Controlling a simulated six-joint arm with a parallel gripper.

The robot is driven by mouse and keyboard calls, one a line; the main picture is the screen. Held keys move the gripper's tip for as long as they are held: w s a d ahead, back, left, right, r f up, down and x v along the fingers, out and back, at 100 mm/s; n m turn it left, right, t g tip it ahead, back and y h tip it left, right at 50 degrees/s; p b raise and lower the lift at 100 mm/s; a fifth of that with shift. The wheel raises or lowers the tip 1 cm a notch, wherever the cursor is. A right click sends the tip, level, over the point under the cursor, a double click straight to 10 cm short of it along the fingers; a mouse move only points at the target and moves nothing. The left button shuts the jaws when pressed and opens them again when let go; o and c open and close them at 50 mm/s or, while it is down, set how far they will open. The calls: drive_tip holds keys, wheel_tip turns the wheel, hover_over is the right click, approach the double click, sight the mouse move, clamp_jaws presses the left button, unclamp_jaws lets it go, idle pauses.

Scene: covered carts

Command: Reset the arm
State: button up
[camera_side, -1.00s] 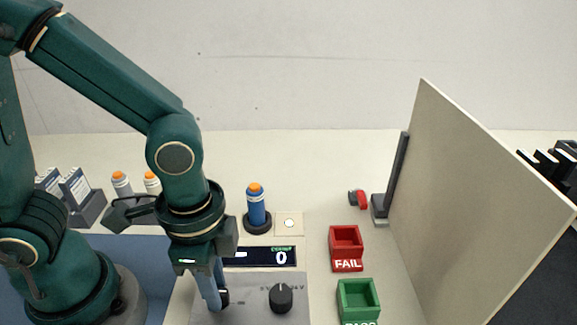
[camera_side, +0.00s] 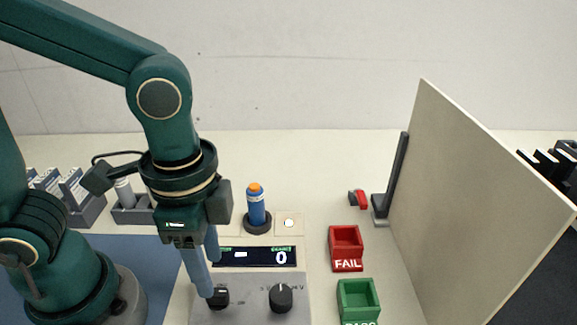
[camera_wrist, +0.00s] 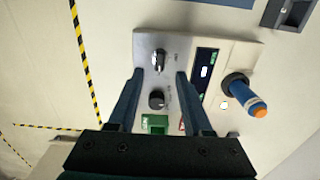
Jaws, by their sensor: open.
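My gripper (camera_side: 210,277) is open and empty, pointing down at the left side of the grey control panel (camera_side: 249,309). In the side view one blue finger overlaps the left edge of the left black knob (camera_side: 220,296); I cannot tell the exact gap. In the wrist view the gripper (camera_wrist: 160,76) has its fingers wide apart, with the left knob (camera_wrist: 159,59) and the right knob (camera_wrist: 156,99) visible between them, not gripped. The right knob (camera_side: 281,298) stands clear of the fingers in the side view.
A blue cylinder with an orange top (camera_side: 256,205) stands in a black holder behind the display (camera_side: 254,257), which reads 0. A red FAIL bin (camera_side: 346,248) and a green bin (camera_side: 358,301) stand to the right. A tall beige panel (camera_side: 470,210) stands beyond them.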

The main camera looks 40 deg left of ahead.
drive_tip(key=shift+w+a+r, duration=0.2)
drive_tip(key=shift+w+r, duration=0.05)
drive_tip(key=shift+w, duration=0.05)
drive_tip(key=a+r+n+t, duration=0.4)
drive_tip(key=a+n+t, duration=0.1)
drive_tip(key=a+n, duration=0.3)
drive_tip(key=shift+w+r+n+t, duration=0.3)
drive_tip(key=shift+w+r+n, duration=0.05)
drive_tip(key=shift+n, duration=0.25)
drive_tip(key=shift+c, duration=0.3)
